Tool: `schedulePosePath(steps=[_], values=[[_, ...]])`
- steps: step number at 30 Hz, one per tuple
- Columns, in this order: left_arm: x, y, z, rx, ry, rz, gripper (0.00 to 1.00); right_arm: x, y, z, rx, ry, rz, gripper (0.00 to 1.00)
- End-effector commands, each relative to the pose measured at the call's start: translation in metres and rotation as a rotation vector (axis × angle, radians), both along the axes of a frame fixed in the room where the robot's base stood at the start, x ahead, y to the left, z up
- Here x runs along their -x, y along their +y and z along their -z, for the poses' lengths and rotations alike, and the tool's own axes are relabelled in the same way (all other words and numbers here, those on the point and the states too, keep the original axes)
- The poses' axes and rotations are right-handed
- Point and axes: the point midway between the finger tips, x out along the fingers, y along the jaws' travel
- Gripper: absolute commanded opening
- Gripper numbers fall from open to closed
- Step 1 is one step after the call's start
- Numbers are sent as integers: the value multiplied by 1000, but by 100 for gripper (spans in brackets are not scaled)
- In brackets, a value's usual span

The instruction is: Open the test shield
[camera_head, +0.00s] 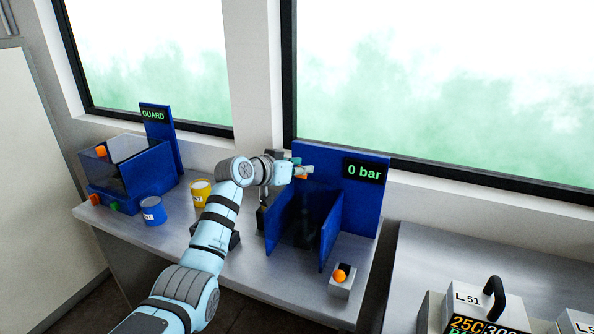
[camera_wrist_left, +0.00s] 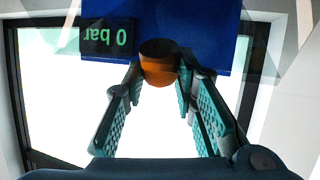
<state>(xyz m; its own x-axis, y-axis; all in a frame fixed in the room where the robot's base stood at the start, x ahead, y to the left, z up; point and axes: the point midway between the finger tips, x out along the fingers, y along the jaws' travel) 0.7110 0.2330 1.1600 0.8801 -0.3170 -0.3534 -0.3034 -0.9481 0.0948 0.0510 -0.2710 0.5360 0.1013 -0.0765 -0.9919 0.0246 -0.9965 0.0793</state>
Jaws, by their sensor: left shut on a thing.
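The test station is a blue stand with a back panel (camera_head: 347,205) reading "0 bar" and two blue side walls (camera_head: 330,238). Dark, see-through material shows between the walls, probably the shield; its exact position is hard to make out. An orange knob (camera_wrist_left: 158,65) shows between my left fingertips in the left wrist view. My left gripper (camera_head: 301,172) is at the top of the station, in front of the back panel, shut on this knob. In the left wrist view the fingers (camera_wrist_left: 160,80) flank it. My right gripper is not in view.
A blue guard box (camera_head: 130,172) with an orange knob stands at the left. A blue can (camera_head: 152,212) and a yellow can (camera_head: 200,194) stand beside it. A small box with an orange button (camera_head: 340,275) sits at the front right. Weights (camera_head: 490,309) stand on the right-hand bench.

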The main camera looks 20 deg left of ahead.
Motion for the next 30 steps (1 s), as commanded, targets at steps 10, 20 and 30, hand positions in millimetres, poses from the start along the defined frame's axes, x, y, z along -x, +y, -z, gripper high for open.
schedulePosePath(steps=[10,20,30], values=[[-3,1,-7,1,-12,-3,0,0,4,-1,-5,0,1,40],[-3,1,-5,0,-8,-3,46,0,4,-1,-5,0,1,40],[5,5,-7,-1,-7,-3,46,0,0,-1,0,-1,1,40]])
